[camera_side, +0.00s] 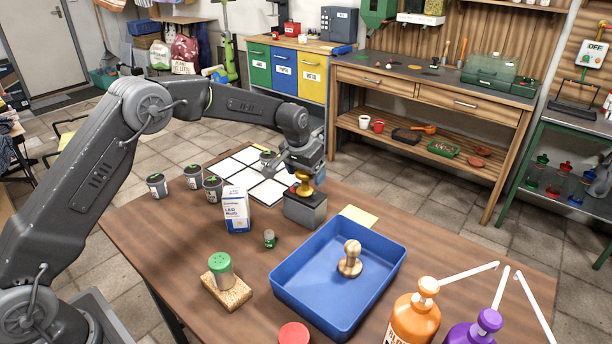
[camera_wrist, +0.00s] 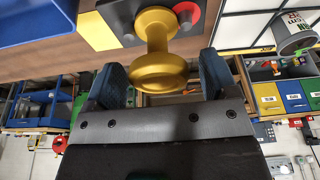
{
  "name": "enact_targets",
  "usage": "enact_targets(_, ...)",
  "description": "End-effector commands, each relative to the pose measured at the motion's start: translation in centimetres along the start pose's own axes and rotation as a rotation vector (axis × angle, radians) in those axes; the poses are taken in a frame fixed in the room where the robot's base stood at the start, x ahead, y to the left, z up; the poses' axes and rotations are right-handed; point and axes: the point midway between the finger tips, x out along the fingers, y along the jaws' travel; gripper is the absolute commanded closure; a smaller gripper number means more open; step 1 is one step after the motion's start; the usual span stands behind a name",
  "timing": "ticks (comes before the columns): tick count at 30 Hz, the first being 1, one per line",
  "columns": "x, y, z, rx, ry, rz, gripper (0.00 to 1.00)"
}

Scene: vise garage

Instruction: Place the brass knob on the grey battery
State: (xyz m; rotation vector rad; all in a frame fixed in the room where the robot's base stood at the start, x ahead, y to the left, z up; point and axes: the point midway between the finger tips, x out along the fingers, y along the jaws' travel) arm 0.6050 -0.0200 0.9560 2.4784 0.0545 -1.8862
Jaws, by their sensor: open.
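The brass knob (camera_side: 304,186) stands upright on top of the grey battery (camera_side: 306,212), near its red terminal. In the wrist view the brass knob (camera_wrist: 156,48) is large, with its wide round end toward me and its other end at the battery's dark top (camera_wrist: 121,14). The red terminal (camera_wrist: 187,13) shows right beside it. My gripper (camera_side: 303,170) is at the knob's upper end. In the wrist view my gripper (camera_wrist: 161,80) is open, with one finger on each side of the knob's round end and gaps visible between.
A bulb box (camera_side: 236,209) and small green jar (camera_side: 269,239) stand left. A yellow card (camera_side: 359,216) lies right. Several dark cups and a white-squared mat (camera_side: 232,168) are behind left.

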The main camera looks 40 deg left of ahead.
Motion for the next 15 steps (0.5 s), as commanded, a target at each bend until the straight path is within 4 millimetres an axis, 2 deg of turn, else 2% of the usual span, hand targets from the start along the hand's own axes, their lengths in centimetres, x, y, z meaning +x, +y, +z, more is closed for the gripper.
enact_targets(9, -6.9, 0.0, -0.1, 0.000, 0.005, 0.000, 0.20)
enact_targets(15, -10.3, 0.0, -0.1, 0.000, 0.004, 0.000, 0.20)
